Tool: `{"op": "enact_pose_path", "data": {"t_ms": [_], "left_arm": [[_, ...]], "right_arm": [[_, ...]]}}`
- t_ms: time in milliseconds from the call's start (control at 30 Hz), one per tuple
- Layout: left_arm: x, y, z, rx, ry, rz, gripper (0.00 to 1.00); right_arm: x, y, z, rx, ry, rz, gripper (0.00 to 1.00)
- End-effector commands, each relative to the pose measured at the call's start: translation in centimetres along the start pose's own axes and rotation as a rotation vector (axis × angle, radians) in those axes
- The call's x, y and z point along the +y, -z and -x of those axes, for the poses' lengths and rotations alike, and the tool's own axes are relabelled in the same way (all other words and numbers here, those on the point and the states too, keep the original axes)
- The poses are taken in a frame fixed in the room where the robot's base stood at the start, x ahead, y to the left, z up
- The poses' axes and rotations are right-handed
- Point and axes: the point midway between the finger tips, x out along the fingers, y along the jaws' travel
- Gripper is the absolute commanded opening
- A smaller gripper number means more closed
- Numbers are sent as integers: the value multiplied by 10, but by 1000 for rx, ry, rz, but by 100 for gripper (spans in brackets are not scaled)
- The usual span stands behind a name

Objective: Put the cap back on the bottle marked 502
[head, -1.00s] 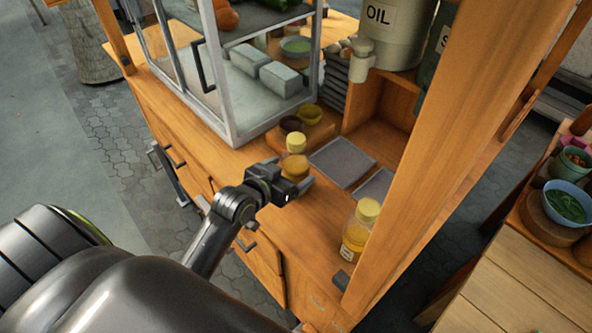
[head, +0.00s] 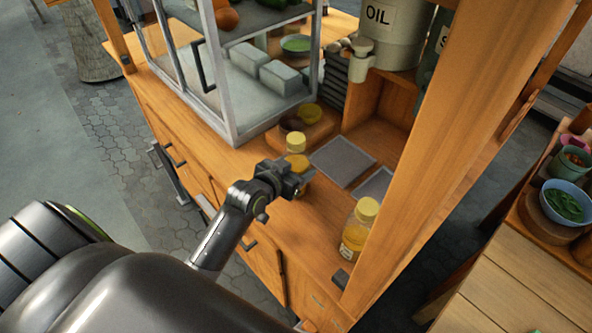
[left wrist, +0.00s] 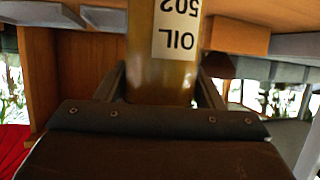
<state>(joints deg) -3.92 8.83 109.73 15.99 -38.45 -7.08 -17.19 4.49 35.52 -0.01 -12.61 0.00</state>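The bottle marked OIL 502 (left wrist: 160,70) fills the middle of the left wrist view, its label upside down there. In the head view this bottle (head: 298,161) stands on the wooden counter, with a yellow cap (head: 296,141) on its top. My left gripper (head: 301,182) is low at the bottle. Its fingers lie close along both sides and look shut on it. A second bottle (head: 354,239), also yellow-capped with amber contents, stands to the right near the post. My right gripper is not in view.
A glass-sided cabinet (head: 233,100) stands behind on the left. A grey tray (head: 342,161) lies to the right. A wooden post (head: 440,165) rises on the right. Counter (head: 305,235) in front is clear.

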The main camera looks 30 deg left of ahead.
Motion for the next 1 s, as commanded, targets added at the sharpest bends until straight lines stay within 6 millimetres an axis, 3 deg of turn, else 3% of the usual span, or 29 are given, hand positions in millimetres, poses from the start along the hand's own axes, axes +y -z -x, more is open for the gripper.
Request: {"op": "enact_pose_path", "data": {"t_ms": [33, 167, 467, 800, 1000], "left_arm": [[0, 0, 0, 0, 0, 0, 44], [0, 0, 0, 0, 0, 0, 28], [0, 7, 2, 5, -1, -1, 28], [0, 66, 26, 8, -1, -4, 28], [0, 89, 36, 5, -1, -2, 28]], "right_arm": [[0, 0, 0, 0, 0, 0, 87], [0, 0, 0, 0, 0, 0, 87], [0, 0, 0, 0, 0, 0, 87], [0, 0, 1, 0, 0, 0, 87], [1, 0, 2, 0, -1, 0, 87]]}}
